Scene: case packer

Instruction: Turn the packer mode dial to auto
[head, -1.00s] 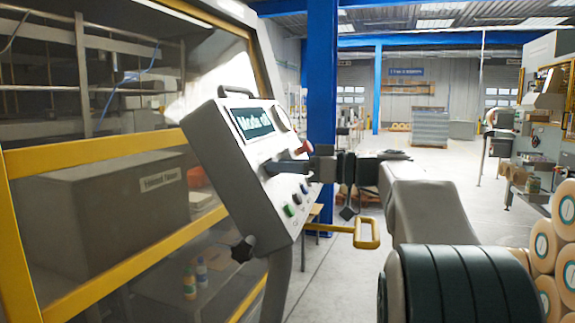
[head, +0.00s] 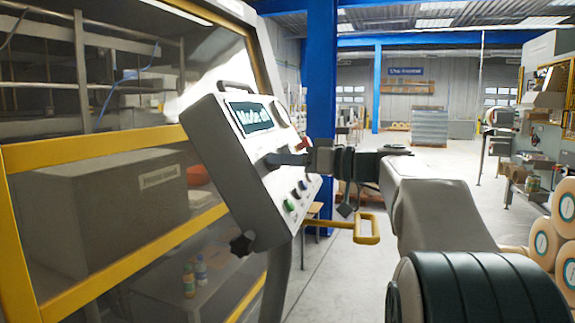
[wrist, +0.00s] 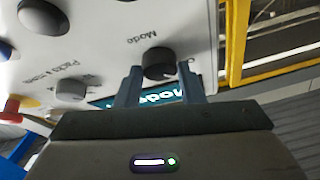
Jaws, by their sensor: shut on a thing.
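The mode dial (wrist: 158,63) is a dark round knob on the pale control panel (wrist: 105,38), beside the printed word "Mode". My gripper (wrist: 160,78) has one finger on each side of the dial and is shut on it. In the head view my gripper (head: 272,159) reaches the panel (head: 215,150) from the right, and its fingers hide the dial. The panel's display (head: 250,116) shows text starting with "Mode"; the rest is too blurred to read surely. The dial's pointer direction cannot be made out.
A red button (head: 304,145) sits close by my gripper. A green button (head: 289,205) and other buttons lie below. A yellow handle (head: 367,229) juts out below my arm. A yellow-framed glass guard (head: 90,147) fills the left. Open floor lies behind.

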